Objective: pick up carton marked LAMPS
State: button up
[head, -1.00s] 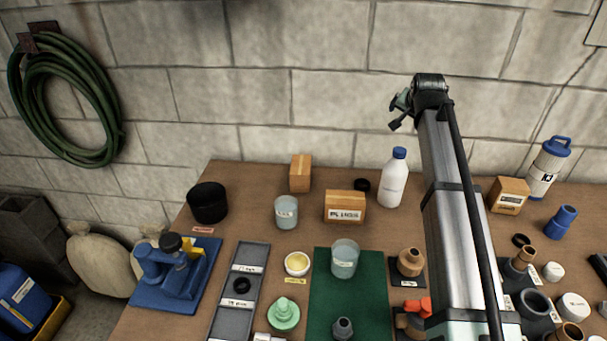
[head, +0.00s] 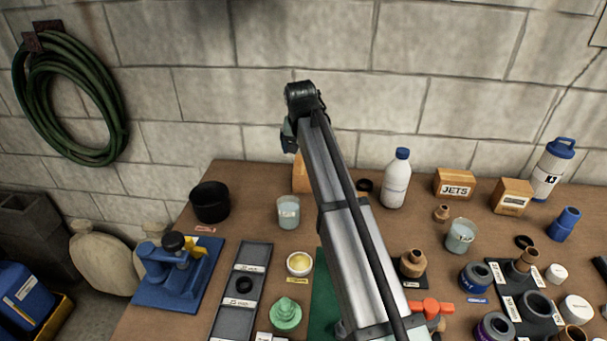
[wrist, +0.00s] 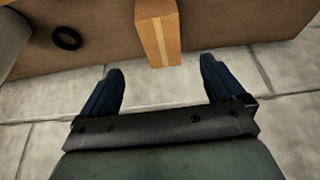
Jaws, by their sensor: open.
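A tan carton (head: 299,178) with a tape stripe stands at the back edge of the table, mostly hidden behind my arm in the head view. In the wrist view the carton (wrist: 158,30) lies just past and between my fingertips, untouched. No LAMPS lettering is readable on it. My gripper (wrist: 160,70) is open and empty, at the wall side of the table; the head view barely shows its fingers. Another carton (head: 456,184) reads JETS. A further carton (head: 512,196) has a label too small to read.
A black ring (wrist: 66,37) lies beside the carton, and a white bottle (head: 396,180) stands to its right in the head view. A grey cup (head: 288,212) stands in front. The block wall (head: 220,120) is close behind the table.

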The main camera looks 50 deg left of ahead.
aim_at(303, 166)
jog(key=x, duration=1.2)
jog(key=shift+s+a, duration=0.1)
jog(key=shift+a, duration=0.05)
jog(key=shift+f, duration=0.25)
jog(key=shift+f, duration=0.25)
dwell(0.3)
jog(key=c, duration=1.3)
